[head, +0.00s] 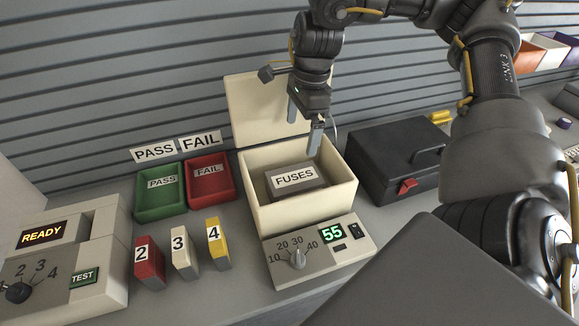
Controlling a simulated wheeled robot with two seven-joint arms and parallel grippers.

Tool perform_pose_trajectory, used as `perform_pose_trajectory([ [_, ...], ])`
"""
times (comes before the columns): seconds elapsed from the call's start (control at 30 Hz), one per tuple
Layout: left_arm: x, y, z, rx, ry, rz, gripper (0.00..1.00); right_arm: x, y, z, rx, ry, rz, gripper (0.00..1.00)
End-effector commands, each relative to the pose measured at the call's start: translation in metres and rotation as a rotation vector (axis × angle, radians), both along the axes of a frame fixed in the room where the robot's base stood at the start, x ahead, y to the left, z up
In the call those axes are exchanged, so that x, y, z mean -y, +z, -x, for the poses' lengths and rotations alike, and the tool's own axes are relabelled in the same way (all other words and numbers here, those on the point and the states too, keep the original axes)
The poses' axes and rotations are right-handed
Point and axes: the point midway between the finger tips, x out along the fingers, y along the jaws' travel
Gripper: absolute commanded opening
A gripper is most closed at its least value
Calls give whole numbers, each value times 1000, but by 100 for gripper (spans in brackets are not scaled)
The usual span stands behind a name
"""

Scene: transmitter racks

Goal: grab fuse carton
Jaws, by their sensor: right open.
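The fuse carton (294,180) is a small dark grey box with a white "FUSES" label. It lies inside an open cream box (307,216) whose lid (267,107) stands up at the back. My right gripper (303,134) comes down from above, pointing downward over the back part of the cream box. Its two fingers are apart with nothing between them. The gripper is above the carton and apart from it. My left gripper is not in view.
A panel with a dial and a "55" display (318,249) fronts the cream box. A black case (398,157) stands close at right. Green (160,192) and red (211,183) trays and numbered blocks (183,251) stand at left. A ribbed wall (120,80) rises behind.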

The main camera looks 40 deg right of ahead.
Motion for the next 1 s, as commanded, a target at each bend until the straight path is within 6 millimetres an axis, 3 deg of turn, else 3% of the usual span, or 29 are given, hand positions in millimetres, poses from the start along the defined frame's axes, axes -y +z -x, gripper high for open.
perform_pose_trajectory([
  [0.03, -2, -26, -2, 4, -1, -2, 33, -1, -26, 0, 0, 1, 0, 100],
  [0.1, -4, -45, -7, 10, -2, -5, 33, -1, -45, -1, 0, 3, 0, 100],
  [0.27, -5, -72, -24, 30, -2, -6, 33, -3, -73, -2, 1, 6, -1, 100],
  [0.57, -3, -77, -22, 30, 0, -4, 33, -4, -80, -3, -1, 9, 0, 100],
  [0.8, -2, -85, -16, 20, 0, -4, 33, -7, -116, -3, -5, 8, -1, 100],
  [1.0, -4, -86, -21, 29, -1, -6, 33, -9, -132, -3, -1, 5, -1, 100],
])
